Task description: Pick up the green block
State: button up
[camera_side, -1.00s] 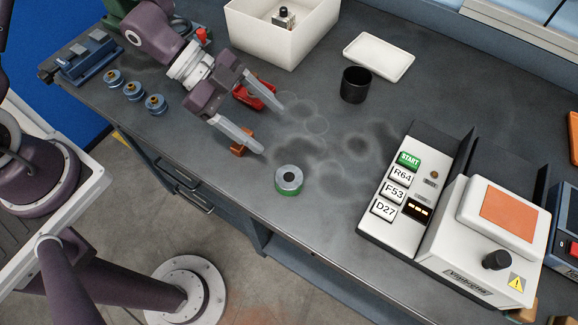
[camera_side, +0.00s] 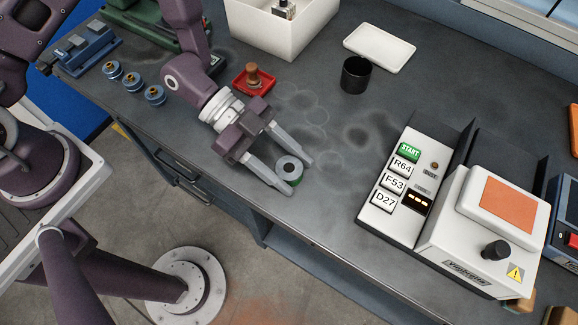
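The green block (camera_side: 298,180) is a short round piece with a green lower rim and a silver top with a dark centre hole. It stands on the dark bench near its front edge. My gripper (camera_side: 300,178) is open, with one finger on each side of the block. The near finger reaches along its front left side and hides part of it. The far finger lies to its upper right. I cannot tell whether either finger touches it.
A red tray with a brown-knobbed piece (camera_side: 252,78) lies behind my gripper. A black cup (camera_side: 355,75), a white tray (camera_side: 380,47) and a white bin (camera_side: 262,40) stand further back. A labelled machine (camera_side: 480,235) stands to the right. The bench between block and machine is clear.

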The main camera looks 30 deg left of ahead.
grip_shut()
jog(key=shift+r, duration=0.15)
